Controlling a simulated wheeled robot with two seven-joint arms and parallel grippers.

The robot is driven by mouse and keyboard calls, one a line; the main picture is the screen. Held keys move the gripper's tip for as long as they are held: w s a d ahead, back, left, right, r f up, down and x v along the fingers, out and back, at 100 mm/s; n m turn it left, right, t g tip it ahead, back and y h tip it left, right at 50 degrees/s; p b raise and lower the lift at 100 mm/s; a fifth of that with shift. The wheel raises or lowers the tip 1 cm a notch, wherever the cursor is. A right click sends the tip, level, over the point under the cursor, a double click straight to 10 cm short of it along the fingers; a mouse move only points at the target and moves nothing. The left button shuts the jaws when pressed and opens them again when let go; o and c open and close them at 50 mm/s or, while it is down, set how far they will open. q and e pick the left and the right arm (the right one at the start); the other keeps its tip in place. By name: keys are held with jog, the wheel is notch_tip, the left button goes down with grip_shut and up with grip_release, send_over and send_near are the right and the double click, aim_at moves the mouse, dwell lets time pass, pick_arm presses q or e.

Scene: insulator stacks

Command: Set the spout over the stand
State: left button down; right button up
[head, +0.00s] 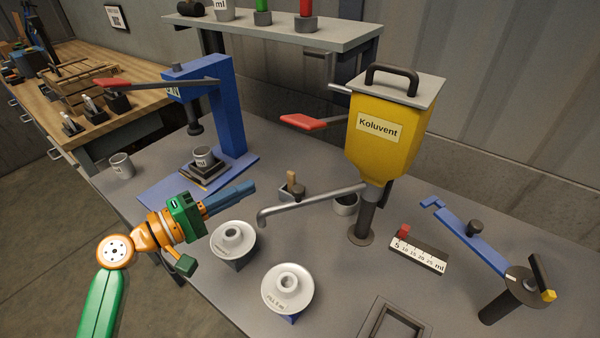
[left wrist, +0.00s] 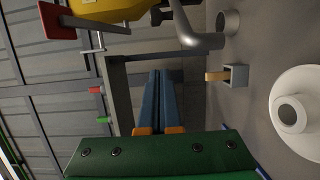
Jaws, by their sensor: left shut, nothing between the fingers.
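The grey spout (head: 315,202) is a long tube reaching left from the yellow Koluvent hopper (head: 388,128). I cannot tell which one the task calls the stand. The spout tip appears above neither disc's centre. My left gripper (head: 252,187) is shut and empty, just left of the spout tip and apart from it. In the left wrist view the spout (left wrist: 200,38) lies beyond the blue fingers (left wrist: 160,74). My right gripper is not in view.
A blue press (head: 228,120) with a cup stands behind my left gripper. A small brush holder (head: 291,190) and dark cup (head: 346,204) sit behind the spout. A measuring scale (head: 418,255), blue lever arm (head: 470,240) and square frame (head: 395,320) lie right.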

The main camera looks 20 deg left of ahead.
pick_arm(q)
jog(key=w+d+p, duration=0.3)
jog(key=d+p, duration=0.2)
jog(key=d, duration=0.2)
jog(key=shift+r+p, duration=0.15)
jog(key=shift+p, duration=0.2)
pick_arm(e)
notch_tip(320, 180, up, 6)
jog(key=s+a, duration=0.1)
pick_arm(q)
jog(key=shift+w+d, duration=0.15)
jog(key=shift+w, duration=0.05)
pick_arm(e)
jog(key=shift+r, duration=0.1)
